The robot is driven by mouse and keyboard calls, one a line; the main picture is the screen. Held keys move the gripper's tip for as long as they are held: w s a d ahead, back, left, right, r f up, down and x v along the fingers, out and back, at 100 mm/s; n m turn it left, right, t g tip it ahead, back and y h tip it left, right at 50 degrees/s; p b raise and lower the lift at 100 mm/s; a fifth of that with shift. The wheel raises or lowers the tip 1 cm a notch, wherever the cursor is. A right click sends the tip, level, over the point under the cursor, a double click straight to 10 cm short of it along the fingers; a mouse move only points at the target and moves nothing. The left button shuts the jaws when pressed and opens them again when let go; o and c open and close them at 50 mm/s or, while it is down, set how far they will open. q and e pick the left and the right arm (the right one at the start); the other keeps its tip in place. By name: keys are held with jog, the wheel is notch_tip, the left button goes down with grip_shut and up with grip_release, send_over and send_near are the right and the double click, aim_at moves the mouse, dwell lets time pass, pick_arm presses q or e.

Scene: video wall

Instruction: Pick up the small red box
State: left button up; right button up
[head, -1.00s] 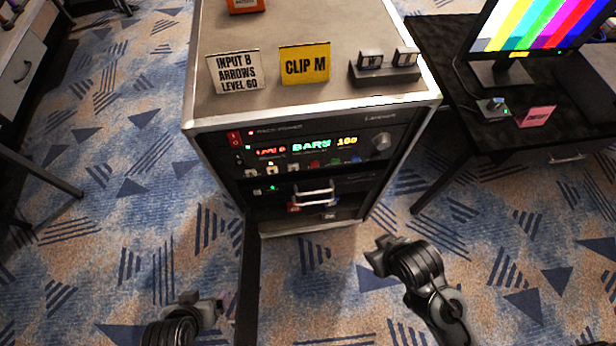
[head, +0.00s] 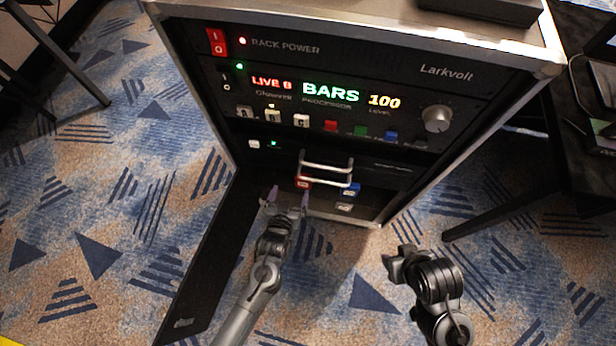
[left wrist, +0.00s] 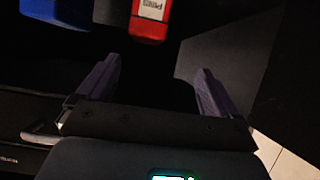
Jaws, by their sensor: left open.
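The small red box (head: 303,183) sits inside the low, dark compartment of the rack, partly behind the silver drawer handle. In the left wrist view the red box (left wrist: 150,22) has a pale printed label and lies ahead of the fingers, near the top edge. My left gripper (head: 286,197) is open and empty at the compartment's front, with its purple fingers spread. The fingers also show in the left wrist view (left wrist: 158,66), apart from the box. My right gripper (head: 392,262) hangs over the carpet at the right of the rack; its jaw opening is unclear.
A blue box (head: 350,188) stands right of the red one, with a pale-labelled item (head: 344,207) in front. The silver handle (head: 326,168) juts out just above. An open black door (head: 205,255) lies left of my left arm. A dark table (head: 575,150) stands at right.

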aim_at(302, 181)
pick_arm(q)
jog(key=shift+t, duration=0.4)
jog(key=w+d+f+b, duration=0.1)
jog(key=w+f+b, duration=0.1)
jog(key=f, duration=0.1)
jog(key=d+f+b, duration=0.1)
jog(key=shift+w+d+f, duration=0.35)
jog(key=shift+w, duration=0.05)
jog(key=shift+m, duration=0.3)
jog(key=b+x, duration=0.3)
jog(key=x, duration=0.1)
jog(key=shift+w+d, duration=0.15)
jog(key=shift+w+f, duration=0.1)
jog(key=shift+w, duration=0.3)
jog(key=b+x, duration=0.4)
jog(key=b, duration=0.1)
jog(key=shift+w+d+f, duration=0.1)
jog(key=shift+d+f, duration=0.05)
jog(key=shift+f, duration=0.15)
jog(key=shift+w, duration=0.4)
pick_arm(e)
notch_tip(302, 181, down, 13)
pick_arm(q)
jog(key=shift+s, duration=0.1)
jog(key=shift+c, duration=0.2)
